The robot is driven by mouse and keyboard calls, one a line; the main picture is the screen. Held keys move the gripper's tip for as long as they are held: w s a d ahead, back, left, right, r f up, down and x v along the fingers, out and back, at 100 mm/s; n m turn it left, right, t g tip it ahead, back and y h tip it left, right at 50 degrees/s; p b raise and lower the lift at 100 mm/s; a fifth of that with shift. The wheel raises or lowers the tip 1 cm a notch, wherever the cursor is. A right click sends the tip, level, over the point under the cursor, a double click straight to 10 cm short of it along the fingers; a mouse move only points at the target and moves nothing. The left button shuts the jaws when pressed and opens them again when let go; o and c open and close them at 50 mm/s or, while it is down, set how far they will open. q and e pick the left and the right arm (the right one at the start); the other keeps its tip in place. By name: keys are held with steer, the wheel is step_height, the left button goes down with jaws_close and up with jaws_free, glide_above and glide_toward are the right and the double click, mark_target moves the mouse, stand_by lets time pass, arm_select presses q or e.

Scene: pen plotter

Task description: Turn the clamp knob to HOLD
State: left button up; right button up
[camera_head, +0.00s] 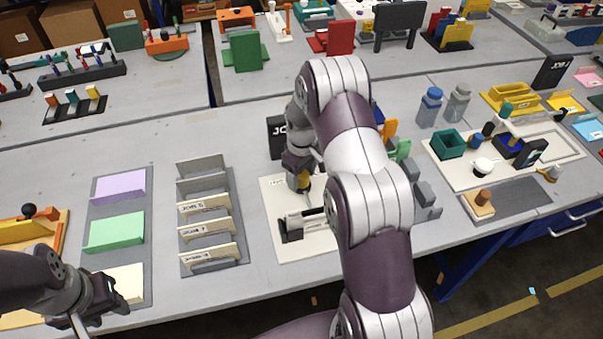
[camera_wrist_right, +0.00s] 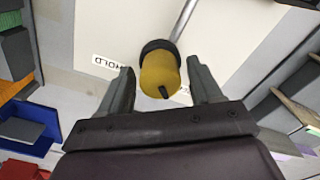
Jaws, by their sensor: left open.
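The clamp knob (camera_wrist_right: 160,74) is a yellow cylinder on a dark collar, with a black mark on its end pointing toward the lower right. The HOLD label (camera_wrist_right: 108,62) is on the pale plate left of it. Another label, right of the knob, is mostly hidden. My right gripper (camera_wrist_right: 162,84) is open, its fingers on either side of the knob with visible gaps. My left gripper (camera_head: 112,292) is open and empty at the lower left.
A grey rack (camera_head: 187,264) of upright cards stands left of the plotter. A tray (camera_head: 144,215) with purple, green and cream blocks is beside it. My right arm covers part of the plotter. Bottles (camera_head: 429,108) and a white board with containers are to the right.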

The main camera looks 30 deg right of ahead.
steer(key=c, duration=0.8)
steer(key=m, duration=0.4)
steer(key=shift+r+p, duration=0.1)
steer(key=shift+p, duration=0.3)
steer(key=m, duration=0.4)
steer(key=shift+m+p, duration=0.3)
steer(key=m, duration=0.4)
steer(key=shift+w+m, duration=0.1)
steer(key=shift+m, duration=0.2)
steer(key=shift+d+m+p, duration=0.1)
steer(key=shift+m+p, duration=0.2)
steer(key=shift+m, duration=2)
